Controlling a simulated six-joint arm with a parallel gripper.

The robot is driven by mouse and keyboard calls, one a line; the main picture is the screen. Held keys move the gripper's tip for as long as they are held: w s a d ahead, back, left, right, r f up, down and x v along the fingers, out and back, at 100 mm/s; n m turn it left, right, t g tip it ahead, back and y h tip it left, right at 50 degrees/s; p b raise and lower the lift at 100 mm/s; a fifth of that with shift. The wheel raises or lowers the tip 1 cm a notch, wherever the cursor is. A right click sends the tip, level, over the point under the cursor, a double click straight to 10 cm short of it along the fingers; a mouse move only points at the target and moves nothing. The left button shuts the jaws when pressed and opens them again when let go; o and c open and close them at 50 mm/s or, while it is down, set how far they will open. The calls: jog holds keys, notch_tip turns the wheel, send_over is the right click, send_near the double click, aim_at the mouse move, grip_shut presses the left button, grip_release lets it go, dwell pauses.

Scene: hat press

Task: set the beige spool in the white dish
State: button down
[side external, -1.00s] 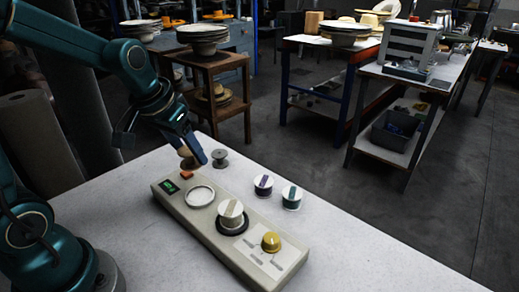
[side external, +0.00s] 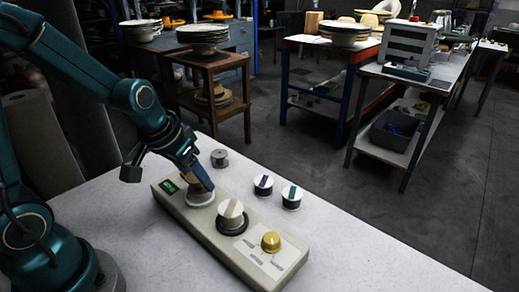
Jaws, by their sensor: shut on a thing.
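My gripper (side external: 198,183) is shut on the beige spool (side external: 195,190), low over the panel's left part. The spool is mostly hidden by the gripper. The white dish (side external: 200,204) is right below, with only part of its rim showing. The spool is in or just above the dish; I cannot tell whether it touches the bottom.
A long beige panel (side external: 215,246) carries a green display (side external: 169,187), a beige-striped white spool (side external: 230,208) on a black ring and a yellow knob (side external: 271,241). A grey spool (side external: 219,158), a purple-striped spool (side external: 263,185) and a green-striped spool (side external: 291,197) stand behind it.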

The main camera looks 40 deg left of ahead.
jog(key=shift+f, duration=0.3)
jog(key=shift+f, duration=0.55)
dwell(0.8)
jog(key=shift+c, duration=1)
grip_release()
jog(key=shift+v, duration=2.45)
jog(key=s+d+r, duration=0.2)
jog(key=s+r, duration=0.1)
jog(key=s, duration=0.1)
jog(key=s+d+r+m+t, duration=0.1)
jog(key=s+d+r, duration=0.2)
jog(key=s, duration=0.2)
jog(key=shift+s+m+h, duration=0.2)
jog(key=shift+m+h, duration=0.1)
